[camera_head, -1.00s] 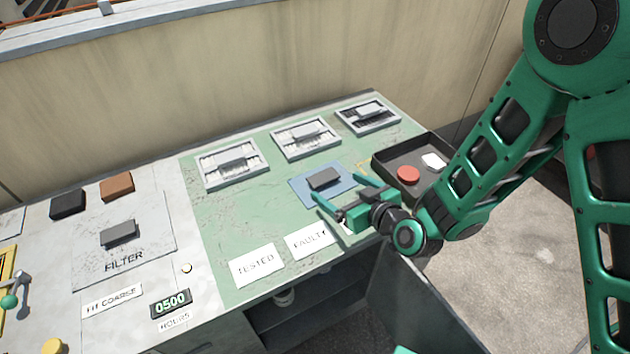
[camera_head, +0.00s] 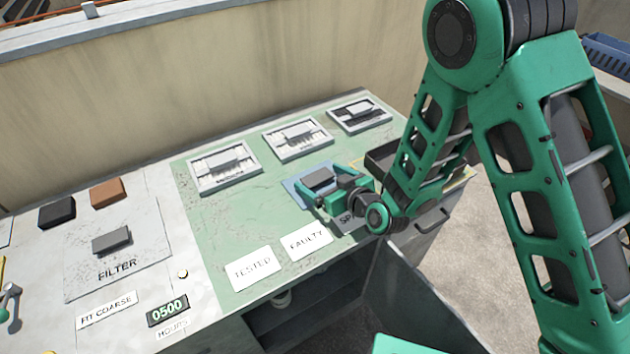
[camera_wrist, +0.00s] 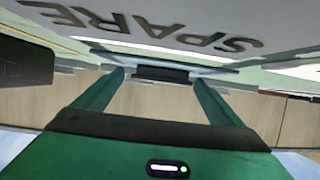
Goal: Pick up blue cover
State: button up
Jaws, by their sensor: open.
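The blue cover (camera_head: 292,188) is a flat blue plate with a grey block-shaped handle (camera_head: 317,178) on top. It lies on the green part of the bench. My gripper (camera_head: 322,184) is open and low over the cover, its fingers around the handle's sides and partly hiding the cover. In the wrist view, the dark handle (camera_wrist: 160,74) shows between and beyond the two green fingertips (camera_wrist: 159,78). Whether the fingers touch it I cannot tell.
Three framed units with grey handles (camera_head: 224,168) stand along the bench's back. A SPARE label (camera_wrist: 150,28) lies near my gripper. TESTED (camera_head: 252,268) and FAULTY (camera_head: 306,241) labels lie at the front. A dark tray (camera_head: 380,160) is partly hidden behind my arm.

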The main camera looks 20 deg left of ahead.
jog(key=c, duration=1.2)
jog(key=shift+c, duration=0.2)
jog(key=shift+r, duration=0.15)
